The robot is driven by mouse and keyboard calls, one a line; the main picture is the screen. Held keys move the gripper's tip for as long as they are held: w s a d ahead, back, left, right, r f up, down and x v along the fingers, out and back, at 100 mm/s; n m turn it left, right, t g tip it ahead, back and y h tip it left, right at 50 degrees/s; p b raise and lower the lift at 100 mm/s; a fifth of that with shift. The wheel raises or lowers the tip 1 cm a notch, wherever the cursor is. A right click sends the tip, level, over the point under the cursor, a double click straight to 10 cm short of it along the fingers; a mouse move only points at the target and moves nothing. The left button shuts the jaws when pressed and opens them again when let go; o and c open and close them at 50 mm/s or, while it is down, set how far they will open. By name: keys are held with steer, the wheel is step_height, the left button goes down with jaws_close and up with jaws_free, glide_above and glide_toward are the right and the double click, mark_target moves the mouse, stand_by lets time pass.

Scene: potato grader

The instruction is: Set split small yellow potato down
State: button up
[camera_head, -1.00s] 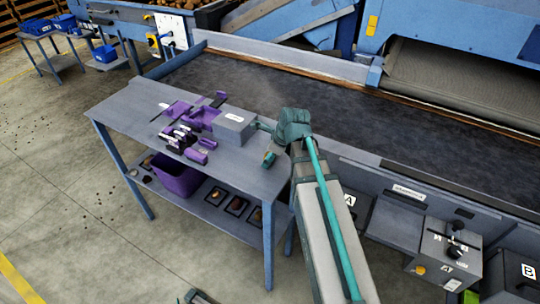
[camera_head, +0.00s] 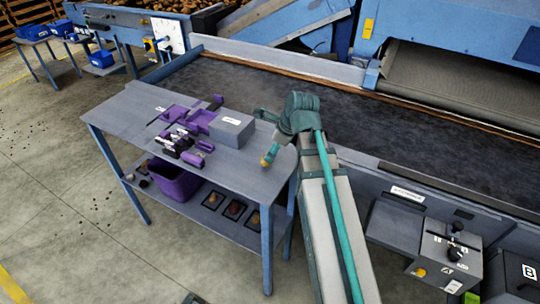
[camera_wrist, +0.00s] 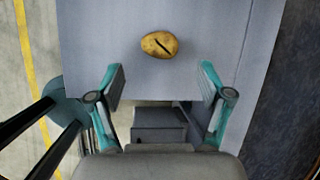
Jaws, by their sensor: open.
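The small yellow potato (camera_wrist: 159,45) lies on the grey table top (camera_wrist: 90,28) in the wrist view. A dark slit runs across its skin. My gripper (camera_wrist: 162,82) is open, with its two teal fingers apart, one to each side and short of the potato in the picture. Nothing is between the fingers, and the potato touches neither. In the head view my gripper (camera_head: 266,138) is over the right end of the grey table (camera_head: 130,118). A small yellowish spot shows by a fingertip there, too small to tell surely as the potato.
A grey box (camera_head: 232,131) and several purple tools (camera_head: 182,140) stand on the table left of my gripper. A purple bin (camera_head: 175,182) is on the shelf below. A dark conveyor belt (camera_head: 300,105) runs behind the table. The table's front right corner looks clear.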

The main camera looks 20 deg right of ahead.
steer(key=shift+o, duration=0.4)
steer(key=shift+v, duration=2.5)
steer(key=shift+b, duration=0.3)
